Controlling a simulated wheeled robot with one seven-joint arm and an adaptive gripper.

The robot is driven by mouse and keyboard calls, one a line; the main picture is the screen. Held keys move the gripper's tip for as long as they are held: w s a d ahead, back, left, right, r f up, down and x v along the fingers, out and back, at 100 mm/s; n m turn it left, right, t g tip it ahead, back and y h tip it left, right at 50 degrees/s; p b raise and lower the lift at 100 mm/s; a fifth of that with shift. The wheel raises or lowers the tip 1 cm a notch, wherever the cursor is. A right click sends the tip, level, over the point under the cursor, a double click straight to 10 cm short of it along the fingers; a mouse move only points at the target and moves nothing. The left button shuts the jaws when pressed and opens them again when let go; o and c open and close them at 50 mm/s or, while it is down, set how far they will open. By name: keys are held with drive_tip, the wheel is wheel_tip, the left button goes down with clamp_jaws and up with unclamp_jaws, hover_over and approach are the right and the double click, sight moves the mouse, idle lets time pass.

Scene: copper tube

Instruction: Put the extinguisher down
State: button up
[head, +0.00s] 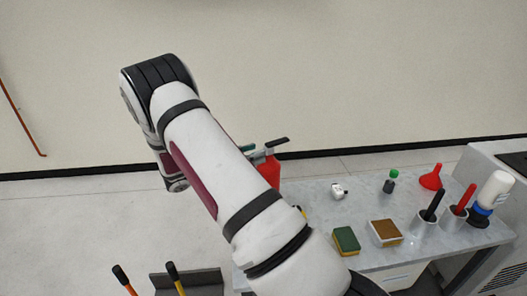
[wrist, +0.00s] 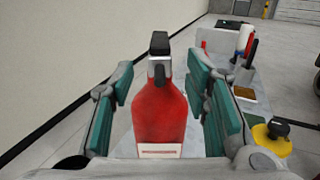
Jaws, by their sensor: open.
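The red extinguisher (wrist: 160,110) stands upright between the two fingers of my gripper (wrist: 163,105) in the wrist view. It has a black handle on top and a white label low on its front. The teal-padded fingers are open, with a gap visible on each side of the red body. In the head view the extinguisher (head: 270,170) is at the left end of the grey table (head: 320,203), mostly hidden behind my arm. Its base is hidden in both views.
On the table stand a green sponge (head: 346,240), a brown sponge (head: 385,232), a small green-capped bottle (head: 390,181), a red funnel (head: 432,177) and a white bottle (head: 493,190). A yellow item with a black knob (wrist: 275,137) is close to my right finger.

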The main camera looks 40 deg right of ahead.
drive_tip(key=b+v, duration=0.1)
drive_tip(key=v, duration=0.5)
drive_tip(key=s+a+r+m+y, duration=0.7)
drive_tip(key=s+r+m+y, duration=0.15)
drive_tip(key=s+r, duration=0.35)
drive_tip(key=s+a+r+m+t+y, duration=0.4)
drive_tip(key=s+a+t+y, duration=0.5)
drive_tip(key=s+a, duration=0.5)
drive_tip(key=a+m, duration=0.1)
drive_tip(key=m, duration=0.1)
drive_tip(key=shift+a+r+m, duration=0.2)
drive_tip(key=shift+a+m, duration=0.05)
drive_tip(key=shift+m, duration=0.1)
